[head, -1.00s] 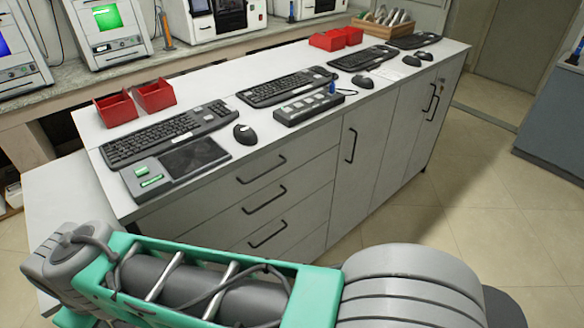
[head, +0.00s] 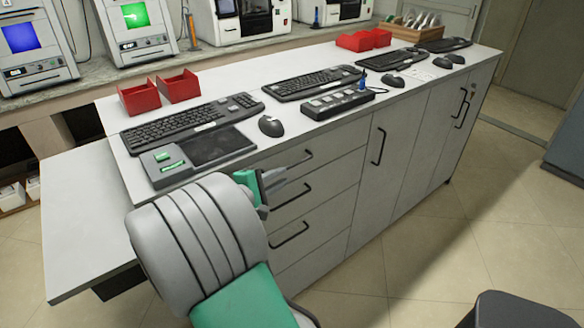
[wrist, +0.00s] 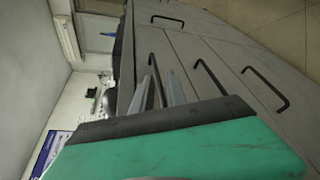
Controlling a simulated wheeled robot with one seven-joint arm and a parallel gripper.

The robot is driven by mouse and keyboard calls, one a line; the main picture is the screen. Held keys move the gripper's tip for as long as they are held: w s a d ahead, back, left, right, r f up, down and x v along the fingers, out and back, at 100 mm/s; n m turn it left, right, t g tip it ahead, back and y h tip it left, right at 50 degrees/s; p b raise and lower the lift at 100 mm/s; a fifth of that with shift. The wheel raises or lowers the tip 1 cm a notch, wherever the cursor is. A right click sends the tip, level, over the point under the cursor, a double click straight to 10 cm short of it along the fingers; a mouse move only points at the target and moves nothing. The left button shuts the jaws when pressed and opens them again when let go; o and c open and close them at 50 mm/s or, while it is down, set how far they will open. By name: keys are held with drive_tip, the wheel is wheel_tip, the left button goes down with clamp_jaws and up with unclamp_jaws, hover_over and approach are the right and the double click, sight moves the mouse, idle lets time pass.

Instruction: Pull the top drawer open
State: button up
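The top drawer (head: 335,151) is closed, its front flush with the grey cabinet. Its dark bar handle (head: 309,156) is partly hidden behind my gripper (head: 276,181) in the head view. In the wrist view, my two grey fingers (wrist: 160,85) stand apart. The top handle (wrist: 154,66) shows beyond and between them, with part of it hidden. I cannot tell whether a finger touches it. Below are the middle drawer's handle (head: 291,197) and the bottom drawer's handle (head: 290,235), which also show in the wrist view.
The countertop above holds keyboards (head: 190,122), a mouse (head: 271,126), a button box (head: 338,103) and red bins (head: 139,97). Cupboard doors with a vertical handle (head: 378,146) are right of the drawers. A lower white table (head: 85,215) is at left.

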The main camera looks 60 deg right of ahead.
sight(289, 168)
drive_tip(key=d, duration=0.2)
drive_tip(key=d+f+n, duration=0.1)
drive_tip(key=d, duration=0.2)
drive_tip(key=d+n, duration=0.1)
drive_tip(key=d, duration=0.1)
drive_tip(key=shift+s+d+f, duration=0.15)
drive_tip(key=shift+d+f, duration=0.05)
drive_tip(key=shift+d, duration=0.2)
clamp_jaws()
idle(1.1)
